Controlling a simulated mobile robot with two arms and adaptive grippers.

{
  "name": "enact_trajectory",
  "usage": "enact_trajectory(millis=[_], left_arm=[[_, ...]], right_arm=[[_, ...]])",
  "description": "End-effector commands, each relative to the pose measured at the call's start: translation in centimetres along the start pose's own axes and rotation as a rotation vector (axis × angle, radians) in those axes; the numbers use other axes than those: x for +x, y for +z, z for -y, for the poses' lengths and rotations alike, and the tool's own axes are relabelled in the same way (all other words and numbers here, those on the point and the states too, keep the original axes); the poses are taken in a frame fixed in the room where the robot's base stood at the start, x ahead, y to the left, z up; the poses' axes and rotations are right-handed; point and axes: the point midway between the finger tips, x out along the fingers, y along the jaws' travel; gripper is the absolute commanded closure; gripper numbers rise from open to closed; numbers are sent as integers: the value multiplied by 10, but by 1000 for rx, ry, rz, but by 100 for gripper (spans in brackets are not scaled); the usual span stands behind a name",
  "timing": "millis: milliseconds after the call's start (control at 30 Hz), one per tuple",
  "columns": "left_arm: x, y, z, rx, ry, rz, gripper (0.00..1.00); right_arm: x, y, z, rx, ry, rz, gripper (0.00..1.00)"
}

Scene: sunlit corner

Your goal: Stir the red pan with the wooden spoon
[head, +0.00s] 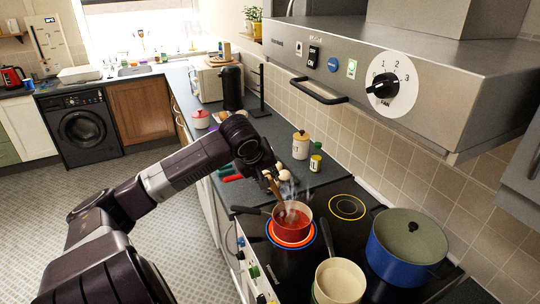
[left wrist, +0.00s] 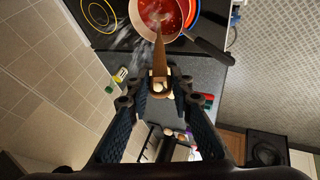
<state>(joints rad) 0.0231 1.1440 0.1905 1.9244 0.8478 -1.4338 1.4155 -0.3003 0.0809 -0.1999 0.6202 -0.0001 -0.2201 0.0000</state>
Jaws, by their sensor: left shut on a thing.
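My left gripper (head: 266,174) is above and behind the pan, shut on the wooden spoon (head: 274,188). In the left wrist view the spoon (left wrist: 159,60) runs from between the fingers (left wrist: 160,88) toward the pan, and its lower end reaches into the red liquid. The pan's dark handle (head: 250,211) points left. My right gripper is in neither view.
A cream pan (head: 340,281) and a large blue pot (head: 404,247) with a lid stand on the hob, to the front and right. The steel hood (head: 375,80) hangs above. A white jar (head: 301,145) and a dark cylinder (head: 232,88) stand on the counter behind.

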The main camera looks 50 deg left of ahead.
Motion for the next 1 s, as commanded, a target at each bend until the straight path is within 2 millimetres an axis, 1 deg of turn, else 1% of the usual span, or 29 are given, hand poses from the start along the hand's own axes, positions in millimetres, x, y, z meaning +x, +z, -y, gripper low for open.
enact_trajectory(millis=[267, 367, 1000], left_arm=[[-1, 0, 0, 0, 0, 0, 100], [-4, -2, 0, 0, 0, -1, 100], [-52, -21, -1, 1, 1, 0, 100]], right_arm=[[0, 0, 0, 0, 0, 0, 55], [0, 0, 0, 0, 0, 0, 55], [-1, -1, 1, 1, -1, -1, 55]])
